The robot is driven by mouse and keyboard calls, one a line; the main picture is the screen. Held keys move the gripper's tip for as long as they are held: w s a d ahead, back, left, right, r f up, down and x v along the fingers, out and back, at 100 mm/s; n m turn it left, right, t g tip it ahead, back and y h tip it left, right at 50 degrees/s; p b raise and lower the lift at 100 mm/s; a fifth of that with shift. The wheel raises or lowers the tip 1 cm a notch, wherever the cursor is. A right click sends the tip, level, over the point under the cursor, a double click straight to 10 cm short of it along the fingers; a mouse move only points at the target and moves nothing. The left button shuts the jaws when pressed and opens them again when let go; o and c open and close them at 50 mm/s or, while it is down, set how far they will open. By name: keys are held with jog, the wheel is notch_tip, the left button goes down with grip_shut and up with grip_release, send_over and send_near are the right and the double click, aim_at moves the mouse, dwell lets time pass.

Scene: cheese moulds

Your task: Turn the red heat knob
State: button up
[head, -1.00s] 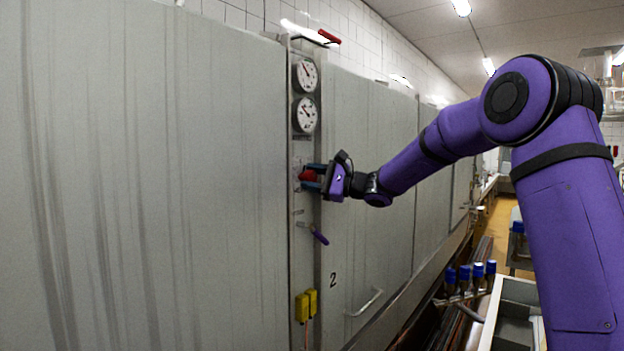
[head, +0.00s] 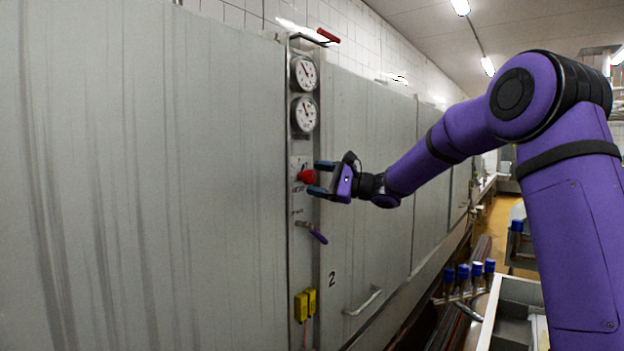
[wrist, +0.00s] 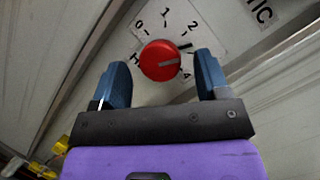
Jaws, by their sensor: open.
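The red heat knob (head: 306,176) sits on the narrow control panel below two round gauges. In the wrist view the knob (wrist: 160,61) is round, with a grey pointer line aimed right, between a dark mark and the 4 on its printed scale. My gripper (head: 315,178) is open and empty, just to the right of the knob and facing it. In the wrist view its blue fingers stand left and right of the knob with gaps on both sides. The knob is apart from the fingers.
The upper gauge (head: 304,73) and lower gauge (head: 305,114) are above the knob. A purple-handled lever (head: 318,236) and yellow boxes (head: 306,303) are below it. A red-handled lever (head: 328,35) is on top. Blue-capped items (head: 470,272) stand by a basin at right.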

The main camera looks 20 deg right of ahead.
jog(key=v, duration=0.8)
jog(key=shift+s+d, duration=0.2)
jog(key=shift+d, duration=0.05)
jog(key=shift+f, duration=0.1)
jog(key=s+a+f+n+g+h, duration=0.25)
jog(key=s+a, duration=0.25)
jog(key=s, duration=0.5)
jog(key=s+a+f+n+g+h, duration=0.1)
jog(key=s+a+n+g+h, duration=0.4)
jog(key=s, duration=0.5)
jog(key=s+d+f+n+h, duration=0.2)
jog(key=s+h, duration=0.1)
jog(key=s, duration=0.4)
jog(key=s+d+f+n+t+h, duration=0.1)
jog(key=s+d+f+n+h, duration=0.1)
jog(key=s, duration=0.6)
jog(key=s+d+f+n+t+h, duration=0.1)
jog(key=s+d+f+n+h, duration=0.1)
jog(key=s, duration=0.5)
jog(key=shift+s+d+f+h, duration=0.15)
jog(key=shift+s+d+h, duration=0.1)
jog(key=shift+d+h, duration=0.65)
jog(key=shift+a, duration=0.1)
dwell(1.7)
